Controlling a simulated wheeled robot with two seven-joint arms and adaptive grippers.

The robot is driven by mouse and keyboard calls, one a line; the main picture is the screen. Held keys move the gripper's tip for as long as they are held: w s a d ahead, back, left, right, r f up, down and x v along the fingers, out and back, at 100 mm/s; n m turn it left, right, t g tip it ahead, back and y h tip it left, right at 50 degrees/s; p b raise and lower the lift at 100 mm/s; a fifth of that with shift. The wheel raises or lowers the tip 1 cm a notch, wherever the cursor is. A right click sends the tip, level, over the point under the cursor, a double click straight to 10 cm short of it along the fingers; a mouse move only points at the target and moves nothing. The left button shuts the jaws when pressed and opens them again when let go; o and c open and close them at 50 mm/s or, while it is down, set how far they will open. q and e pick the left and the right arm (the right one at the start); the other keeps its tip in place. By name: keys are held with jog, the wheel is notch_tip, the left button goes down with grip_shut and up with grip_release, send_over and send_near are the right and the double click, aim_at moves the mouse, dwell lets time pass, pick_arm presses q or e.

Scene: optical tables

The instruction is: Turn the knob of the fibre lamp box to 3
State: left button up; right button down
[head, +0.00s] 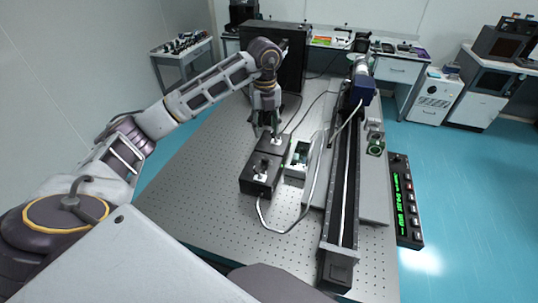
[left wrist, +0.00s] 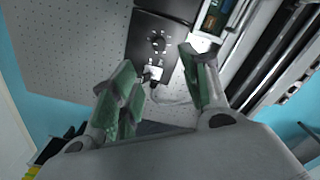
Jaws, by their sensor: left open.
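Two black boxes stand end to end on the optical table in the head view, a near box (head: 252,188) and a far box (head: 266,149). My left gripper (head: 266,133) is open and points down over the far box. In the left wrist view, a black box (left wrist: 139,38) shows a round knob (left wrist: 158,42) ringed by white marks. A silver connector (left wrist: 153,72) is in front of the knob. The green-padded fingers of my left gripper (left wrist: 160,92) are apart, with the knob beyond their tips. The knob's setting is too small to read. My right gripper is out of view.
A small device with a green board (head: 300,154) stands right of the boxes. A long dark rail (head: 344,190) runs along the table further right. A grey cable (head: 276,229) loops in front of the near box. The perforated table top (head: 195,180) is clear on the left.

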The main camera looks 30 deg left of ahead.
aim_at(265, 158)
pick_arm(q)
notch_tip(265, 158, down, 12)
jog(key=shift+f+p, duration=0.1)
jog(key=shift+p, duration=1.1)
jog(key=shift+f, duration=0.8)
jog(key=shift+c, duration=0.2)
grip_shut()
